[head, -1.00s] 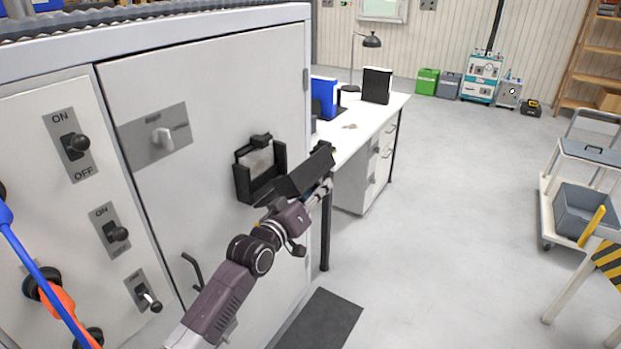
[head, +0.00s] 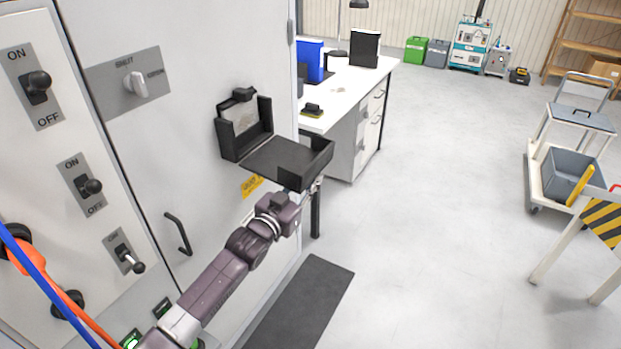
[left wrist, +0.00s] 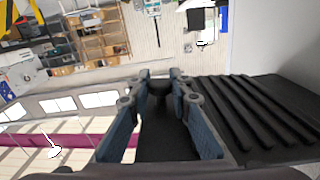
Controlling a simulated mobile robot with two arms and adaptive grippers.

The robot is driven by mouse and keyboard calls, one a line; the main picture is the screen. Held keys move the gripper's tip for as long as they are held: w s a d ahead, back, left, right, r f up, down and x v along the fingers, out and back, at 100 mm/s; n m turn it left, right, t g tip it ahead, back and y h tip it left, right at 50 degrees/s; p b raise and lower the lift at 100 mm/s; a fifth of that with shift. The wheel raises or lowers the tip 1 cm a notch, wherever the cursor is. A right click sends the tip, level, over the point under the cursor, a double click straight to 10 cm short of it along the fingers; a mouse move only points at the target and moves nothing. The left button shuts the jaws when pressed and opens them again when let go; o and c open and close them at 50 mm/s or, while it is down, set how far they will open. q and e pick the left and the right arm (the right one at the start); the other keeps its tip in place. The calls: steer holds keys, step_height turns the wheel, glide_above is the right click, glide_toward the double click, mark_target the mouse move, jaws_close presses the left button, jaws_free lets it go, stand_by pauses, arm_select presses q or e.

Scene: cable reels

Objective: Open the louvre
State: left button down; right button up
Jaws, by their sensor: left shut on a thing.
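The louvre is a black box on the grey cabinet door, with a fixed frame (head: 228,140) and a hinged flap (head: 285,158). The flap hangs outward, roughly level, away from the frame, so the pale panel (head: 241,117) inside shows. My left gripper (head: 316,186) is at the flap's outer edge, below and to its right. In the left wrist view, my left gripper (left wrist: 160,88) has its blue-grey fingers on both sides of a black tab (left wrist: 160,115). The ribbed outer face of the flap (left wrist: 255,110) is beside it. My right gripper is out of view.
A white desk (head: 345,105) stands behind the flap. A dark mat (head: 300,305) lies on the floor.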

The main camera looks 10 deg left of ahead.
arm_select(q)
steer(key=shift+f, duration=0.1)
stand_by(0.4)
steer(key=c, duration=1.8)
jaws_free()
steer(key=shift+o, duration=0.2)
steer(key=v, duration=1.2)
